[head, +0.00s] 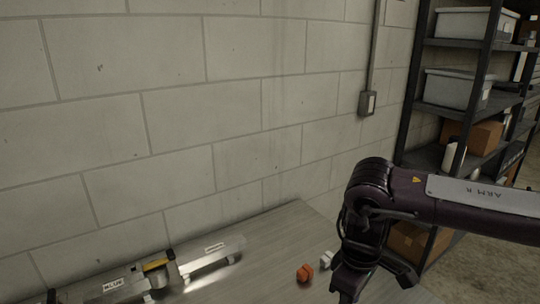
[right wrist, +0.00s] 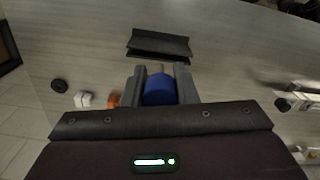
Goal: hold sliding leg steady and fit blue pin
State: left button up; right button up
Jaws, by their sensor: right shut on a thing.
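The blue pin (right wrist: 159,91) sits between the fingers of my right gripper (right wrist: 161,82) in the right wrist view. The gripper is shut on it and holds it over the grey bench. In the head view my right arm comes in from the right, and its gripper is cut by the bottom edge. An aluminium assembly with labelled bars (head: 210,255) and a yellow-marked part (head: 155,264) lies at the lower left. Part of it also shows at the right edge of the right wrist view (right wrist: 300,96). I cannot tell which part is the sliding leg. My left gripper is not visible.
An orange knob (head: 304,272) and a white piece (head: 326,259) lie on the bench (head: 270,235). A block wall stands behind; a shelf rack (head: 410,105) stands right.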

jog(key=d+m, duration=0.1)
jog(key=m, duration=0.2)
jog(key=s+d+f+m, duration=0.1)
jog(key=m, duration=0.2)
jog(key=d+f+m, duration=0.1)
jog(key=m, duration=0.2)
jog(key=shift+s+d+b, duration=0.15)
jog(key=shift+b, duration=0.2)
